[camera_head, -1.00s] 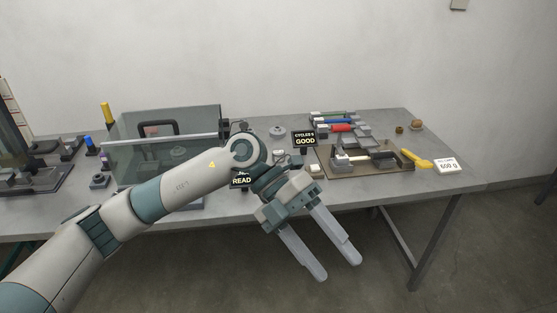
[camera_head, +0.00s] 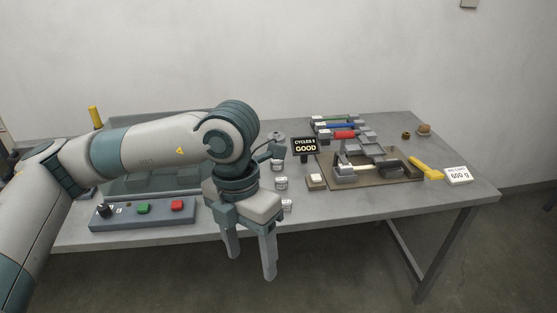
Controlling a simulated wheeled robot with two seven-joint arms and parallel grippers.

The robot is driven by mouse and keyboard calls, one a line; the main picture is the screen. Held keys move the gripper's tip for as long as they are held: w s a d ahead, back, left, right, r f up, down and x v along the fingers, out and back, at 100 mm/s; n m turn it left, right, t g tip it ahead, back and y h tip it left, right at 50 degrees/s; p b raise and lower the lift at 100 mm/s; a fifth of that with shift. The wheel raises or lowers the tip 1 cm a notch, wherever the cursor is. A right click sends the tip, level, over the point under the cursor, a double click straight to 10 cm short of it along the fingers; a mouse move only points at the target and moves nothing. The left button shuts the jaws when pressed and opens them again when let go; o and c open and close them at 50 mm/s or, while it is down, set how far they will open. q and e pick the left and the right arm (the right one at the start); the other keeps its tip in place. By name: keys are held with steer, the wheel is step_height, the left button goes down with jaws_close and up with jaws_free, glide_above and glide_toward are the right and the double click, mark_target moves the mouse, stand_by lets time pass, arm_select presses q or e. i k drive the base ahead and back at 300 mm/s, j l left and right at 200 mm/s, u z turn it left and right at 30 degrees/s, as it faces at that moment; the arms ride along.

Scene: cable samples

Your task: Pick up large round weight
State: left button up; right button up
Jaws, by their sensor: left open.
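My left gripper (camera_head: 250,260) points down, its two fingers apart and empty, at the table's front edge. Several small grey labelled cylinders stand beside it: one at the front (camera_head: 286,205), one in the middle (camera_head: 281,183), one farther back (camera_head: 279,165). A flat grey round disc (camera_head: 277,136) lies behind them, partly hidden by my arm. A larger brown round piece (camera_head: 423,129) and a small brass one (camera_head: 406,135) sit at the far right back. I cannot tell which is the large round weight. My right gripper is not in view.
A control box (camera_head: 145,215) with green and red buttons stands left of the gripper. A sign reading GOOD (camera_head: 304,147) and a brown board with a fixture (camera_head: 372,181) are to the right. A 600 g card (camera_head: 457,176) lies near a yellow-handled tool (camera_head: 427,169).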

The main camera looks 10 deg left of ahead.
mark_target(276, 165)
steer(key=i, duration=1.75)
